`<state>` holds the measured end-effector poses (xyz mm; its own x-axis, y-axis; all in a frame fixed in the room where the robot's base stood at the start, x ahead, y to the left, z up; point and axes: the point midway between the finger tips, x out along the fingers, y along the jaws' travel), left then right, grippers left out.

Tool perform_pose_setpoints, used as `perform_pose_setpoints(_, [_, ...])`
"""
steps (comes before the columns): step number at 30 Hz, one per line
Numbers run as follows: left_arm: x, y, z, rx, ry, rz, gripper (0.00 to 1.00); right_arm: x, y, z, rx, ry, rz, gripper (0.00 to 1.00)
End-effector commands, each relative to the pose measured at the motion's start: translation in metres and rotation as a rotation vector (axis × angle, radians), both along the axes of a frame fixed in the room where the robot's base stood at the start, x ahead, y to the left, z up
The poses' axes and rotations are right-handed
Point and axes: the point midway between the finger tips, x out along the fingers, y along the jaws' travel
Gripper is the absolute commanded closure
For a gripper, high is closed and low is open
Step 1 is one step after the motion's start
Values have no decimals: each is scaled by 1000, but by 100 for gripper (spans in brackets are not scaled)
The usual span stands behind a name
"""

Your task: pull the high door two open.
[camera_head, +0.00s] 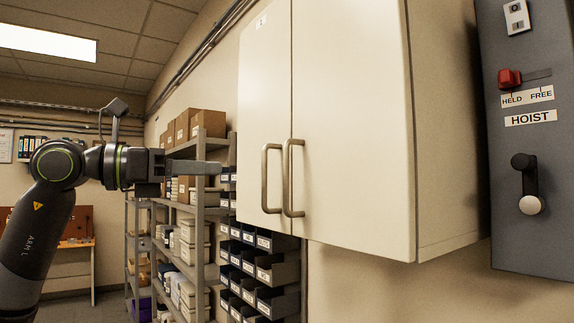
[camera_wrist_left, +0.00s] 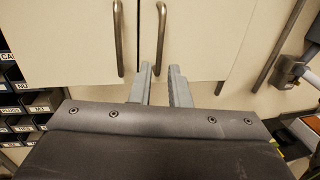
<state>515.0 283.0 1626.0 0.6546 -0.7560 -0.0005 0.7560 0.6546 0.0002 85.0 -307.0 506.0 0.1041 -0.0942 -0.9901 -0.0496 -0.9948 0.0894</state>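A cream wall cabinet has a left door (camera_head: 264,110) and a right door (camera_head: 350,110), both shut. I cannot read a number marking either as door two. The left door's handle (camera_head: 265,180) and the right door's handle (camera_head: 287,180) stand side by side, upright. They also show in the left wrist view as the left handle (camera_wrist_left: 118,40) and right handle (camera_wrist_left: 160,40). My left gripper (camera_head: 224,156) is open and empty, left of the handles and apart from them. In the wrist view its fingers (camera_wrist_left: 160,69) point toward the right handle. My right gripper is out of view.
A grey hoist panel (camera_head: 530,200) with a red switch (camera_head: 509,79) and a lever (camera_head: 527,180) is right of the cabinet. Shelving (camera_head: 200,200) with boxes and dark bins (camera_head: 275,270) stands left and below. The floor at left looks partly clear.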

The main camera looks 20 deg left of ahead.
Motion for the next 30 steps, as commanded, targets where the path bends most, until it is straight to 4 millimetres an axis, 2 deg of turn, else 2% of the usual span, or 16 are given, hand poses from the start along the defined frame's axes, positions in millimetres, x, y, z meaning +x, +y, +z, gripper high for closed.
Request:
perform_pose_setpoints(1, [6, -8, 4, -2, 2, -6, 84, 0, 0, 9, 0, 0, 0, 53])
perform_pose_setpoints(18, [69, -81, 4, -5, 4, -6, 84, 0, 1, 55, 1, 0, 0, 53])
perform_pose_setpoints(24, [86, -100, 3, -5, 2, -5, 84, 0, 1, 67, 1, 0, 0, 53])
perform_pose_setpoints(30, [94, -109, 1, -3, 2, -2, 84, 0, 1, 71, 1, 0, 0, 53])
